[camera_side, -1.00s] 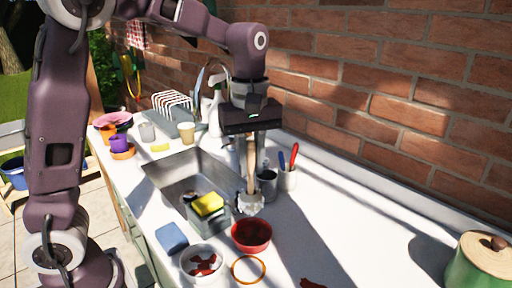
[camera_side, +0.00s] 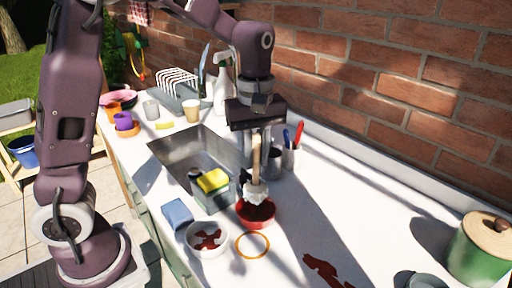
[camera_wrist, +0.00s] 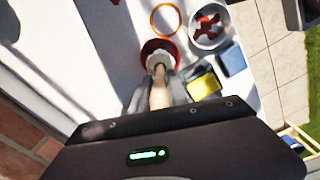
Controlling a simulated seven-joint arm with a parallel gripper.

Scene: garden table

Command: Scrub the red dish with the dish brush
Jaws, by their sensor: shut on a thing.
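My gripper (camera_side: 256,150) is shut on the wooden handle of the dish brush (camera_side: 256,178), which hangs upright with its pale bristle head down. The red dish (camera_side: 268,220) stands on the white counter, and the brush head is at its back rim or inside it; I cannot tell whether it touches. In the wrist view the brush handle (camera_wrist: 160,92) runs from my gripper (camera_wrist: 160,105) toward the red dish (camera_wrist: 150,48), with the head over the dish. The inside of the dish is dark and partly hidden by the brush.
A caddy with a yellow sponge (camera_side: 212,180) stands left, beside the sink (camera_side: 185,150). The right counter has a dark red stain (camera_side: 325,270).

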